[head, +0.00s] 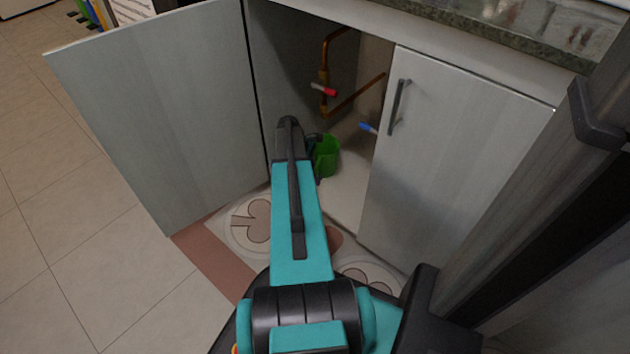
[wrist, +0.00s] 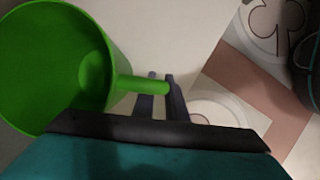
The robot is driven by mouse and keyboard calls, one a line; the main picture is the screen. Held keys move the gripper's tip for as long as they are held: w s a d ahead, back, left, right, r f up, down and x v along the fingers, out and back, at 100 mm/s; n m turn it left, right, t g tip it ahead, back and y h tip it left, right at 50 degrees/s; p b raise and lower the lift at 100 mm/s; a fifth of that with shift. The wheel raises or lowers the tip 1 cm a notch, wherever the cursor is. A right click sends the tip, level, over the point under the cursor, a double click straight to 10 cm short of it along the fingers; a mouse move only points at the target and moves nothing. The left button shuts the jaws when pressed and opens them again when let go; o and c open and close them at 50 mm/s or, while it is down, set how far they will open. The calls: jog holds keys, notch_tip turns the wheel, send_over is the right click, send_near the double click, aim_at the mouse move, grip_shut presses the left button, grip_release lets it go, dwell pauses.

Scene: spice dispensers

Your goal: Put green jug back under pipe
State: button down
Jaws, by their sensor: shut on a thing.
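The green jug (head: 327,156) is inside the open cabinet, low near its floor, partly hidden behind my arm in the head view. In the wrist view the jug (wrist: 45,65) is at the left, with its open mouth showing and its handle (wrist: 142,84) pointing right. My gripper (wrist: 162,80) is shut on the handle. In the head view the fingertips are hidden by the arm. The copper pipe (head: 325,76) with a red-handled valve (head: 323,90) is above and behind the jug. I cannot tell whether the jug touches the cabinet floor.
The left cabinet door (head: 160,115) stands open to the left of my arm. The right door (head: 450,150) is shut. A blue valve handle (head: 368,128) is near its edge. A patterned mat (head: 215,250) lies on the floor in front.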

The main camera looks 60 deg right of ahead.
jog(key=shift+f, duration=0.15)
jog(key=c, duration=1.8)
grip_release()
jog(key=shift+f, duration=0.1)
jog(key=shift+o, duration=0.2)
jog(key=p+v, duration=0.5)
jog(key=v, duration=0.7)
